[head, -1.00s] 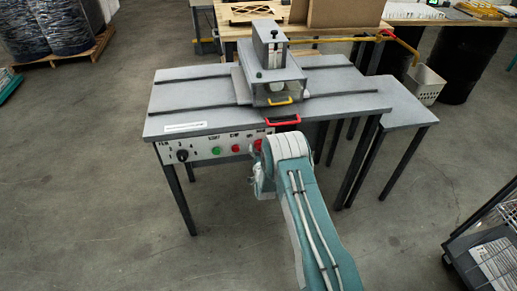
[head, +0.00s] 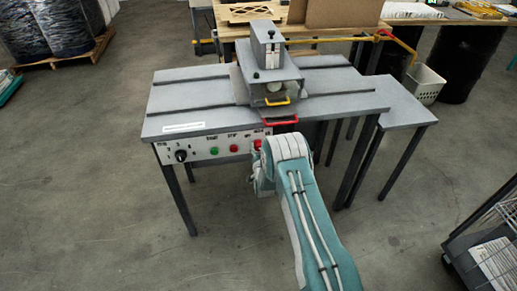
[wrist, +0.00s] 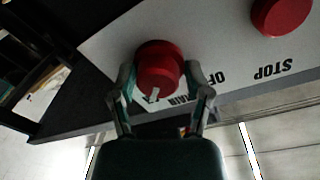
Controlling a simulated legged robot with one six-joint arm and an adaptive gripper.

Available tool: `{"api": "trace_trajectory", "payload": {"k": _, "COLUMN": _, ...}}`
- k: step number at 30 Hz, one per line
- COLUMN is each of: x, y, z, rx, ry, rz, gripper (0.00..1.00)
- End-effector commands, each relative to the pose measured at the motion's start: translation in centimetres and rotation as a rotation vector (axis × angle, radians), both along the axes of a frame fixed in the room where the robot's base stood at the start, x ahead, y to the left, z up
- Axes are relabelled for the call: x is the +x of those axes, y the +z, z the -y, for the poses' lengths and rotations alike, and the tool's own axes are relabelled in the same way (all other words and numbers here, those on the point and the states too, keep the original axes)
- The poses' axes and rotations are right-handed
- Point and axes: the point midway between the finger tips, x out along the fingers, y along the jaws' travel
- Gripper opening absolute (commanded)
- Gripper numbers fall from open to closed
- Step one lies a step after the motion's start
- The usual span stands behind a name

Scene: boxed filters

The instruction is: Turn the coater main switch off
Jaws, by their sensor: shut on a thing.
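The coater (head: 300,95) is a grey table with a machine head on it and a white control panel (head: 205,149) along its front edge. In the wrist view the main switch (wrist: 158,68) is a round red knob with a pale pointer mark, beside upside-down lettering that reads in part "OFF" and "MAIN". My gripper (wrist: 160,80) has one finger on each side of this knob and is shut on it. In the head view the knob (head: 258,143) shows just above my wrist, and my fingers are hidden behind my arm.
A red stop button (wrist: 280,14) sits beside the main switch. Green and red buttons and a black dial (head: 181,156) are farther left on the panel. A red handle (head: 280,121) juts out above my wrist. A wire cart (head: 485,240) stands at the right.

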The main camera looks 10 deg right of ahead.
Motion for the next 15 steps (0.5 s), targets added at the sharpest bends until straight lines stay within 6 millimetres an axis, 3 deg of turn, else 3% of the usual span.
{"api": "trace_trajectory", "payload": {"k": 8, "x": 0.16, "y": -0.05, "z": 0.27, "rx": -0.051, "ry": -0.007, "rz": -0.003, "gripper": 0.16}}
{"api": "trace_trajectory", "payload": {"k": 15, "x": 0.19, "y": -0.05, "z": 0.36, "rx": -0.203, "ry": -0.007, "rz": -0.004, "gripper": 0.19}}
